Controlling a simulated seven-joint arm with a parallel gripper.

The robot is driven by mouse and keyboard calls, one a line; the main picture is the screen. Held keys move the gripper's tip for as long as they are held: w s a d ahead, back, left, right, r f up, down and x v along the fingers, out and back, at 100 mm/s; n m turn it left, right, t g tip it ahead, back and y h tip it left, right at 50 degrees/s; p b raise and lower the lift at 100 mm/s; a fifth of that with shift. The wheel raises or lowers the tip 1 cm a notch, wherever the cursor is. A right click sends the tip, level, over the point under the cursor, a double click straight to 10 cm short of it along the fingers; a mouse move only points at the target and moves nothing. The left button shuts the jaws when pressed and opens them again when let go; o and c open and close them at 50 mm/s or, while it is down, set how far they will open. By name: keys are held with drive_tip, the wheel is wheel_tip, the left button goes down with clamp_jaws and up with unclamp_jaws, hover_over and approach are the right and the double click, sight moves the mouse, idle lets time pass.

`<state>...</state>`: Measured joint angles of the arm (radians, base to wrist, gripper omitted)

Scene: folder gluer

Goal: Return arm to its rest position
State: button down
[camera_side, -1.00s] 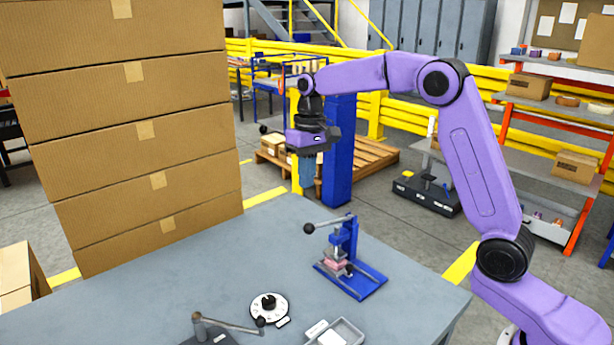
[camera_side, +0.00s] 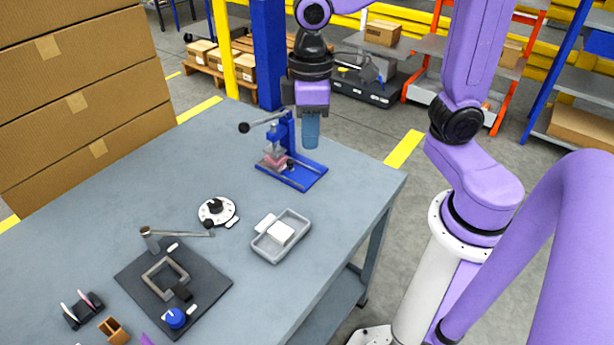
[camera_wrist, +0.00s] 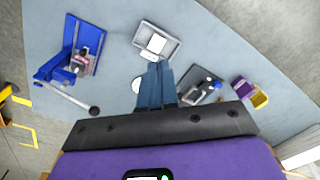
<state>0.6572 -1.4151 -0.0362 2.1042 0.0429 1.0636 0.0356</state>
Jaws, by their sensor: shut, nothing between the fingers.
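My gripper (camera_side: 311,146) is up in the air at the top of the side view, pointing down, with its blue fingers together and nothing between them. In that view it appears just right of the blue lever press (camera_side: 300,172). In the wrist view my gripper (camera_wrist: 156,68) shows its shut fingers over the tabletop, with the press (camera_wrist: 72,58) to the left and the grey tray (camera_wrist: 176,44) beyond the fingertips. The fingers partly hide a white round dial (camera_wrist: 137,86).
The grey table (camera_side: 95,200) holds the tray (camera_side: 268,250) with a white block, the dial (camera_side: 229,208), a dark fixture plate (camera_side: 205,290) with a lever arm, and small holders at the front left. Stacked cardboard boxes (camera_side: 120,90) stand at the left. A blue post (camera_side: 268,50) rises behind.

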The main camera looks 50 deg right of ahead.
drive_tip(key=s+d+f+n, duration=0.2)
drive_tip(key=s, duration=0.4)
drive_tip(key=s+d+f+n, duration=0.1)
drive_tip(key=s+d+n, duration=0.1)
drive_tip(key=s, duration=0.5)
drive_tip(key=shift+d+f+n, duration=0.3)
drive_tip(key=shift+d+f, duration=0.1)
drive_tip(key=shift+d, duration=0.3)
